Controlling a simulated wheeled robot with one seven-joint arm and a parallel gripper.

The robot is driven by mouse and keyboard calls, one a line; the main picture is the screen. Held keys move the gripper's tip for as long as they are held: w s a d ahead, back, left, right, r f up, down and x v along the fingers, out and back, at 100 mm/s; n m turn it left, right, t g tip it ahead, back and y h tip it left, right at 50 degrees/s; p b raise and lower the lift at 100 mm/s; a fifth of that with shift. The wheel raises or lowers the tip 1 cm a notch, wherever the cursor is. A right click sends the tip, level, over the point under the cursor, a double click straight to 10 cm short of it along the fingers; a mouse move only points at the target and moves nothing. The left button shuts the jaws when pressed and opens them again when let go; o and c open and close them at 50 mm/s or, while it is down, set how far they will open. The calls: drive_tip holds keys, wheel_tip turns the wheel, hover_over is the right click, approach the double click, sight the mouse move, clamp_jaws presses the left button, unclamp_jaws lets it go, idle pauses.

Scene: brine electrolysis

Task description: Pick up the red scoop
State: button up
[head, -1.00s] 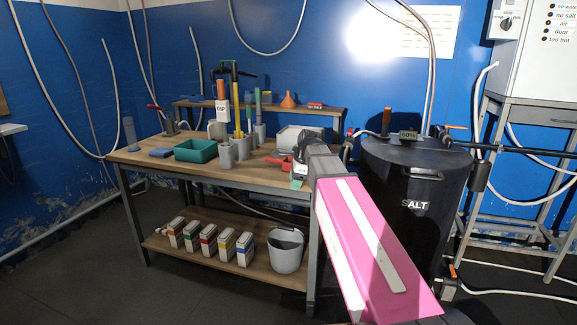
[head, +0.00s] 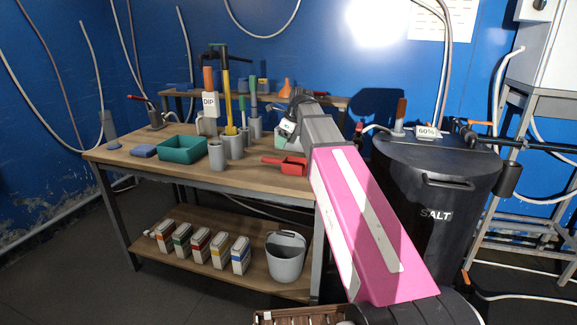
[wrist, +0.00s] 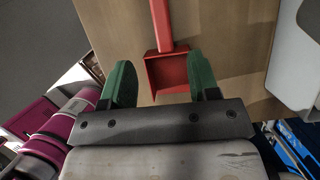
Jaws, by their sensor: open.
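The red scoop (head: 290,165) lies on the wooden table near its right end in the head view. In the wrist view the red scoop (wrist: 166,70) lies on the tabletop, its open pan toward my gripper and its handle pointing away to the top edge. My gripper (wrist: 162,75) is open, with a green finger on either side of the scoop's pan. Nothing is held between the fingers.
On the table (head: 255,180) stand a teal tray (head: 183,149), grey cups (head: 217,155) and upright colored-handled tools. A pale bin (wrist: 298,60) is right of the scoop in the wrist view. A black salt barrel (head: 430,190) stands right of the table. Boxes and a grey bucket (head: 285,257) sit below.

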sight(277, 159)
drive_tip(key=x, duration=0.5)
drive_tip(key=shift+d, duration=0.1)
drive_tip(key=shift+d+x, duration=0.2)
drive_tip(key=shift+x, duration=1.1)
drive_tip(key=shift+d+x, duration=0.15)
drive_tip(key=shift+x, duration=1.1)
drive_tip(key=shift+f, duration=0.15)
clamp_jaws()
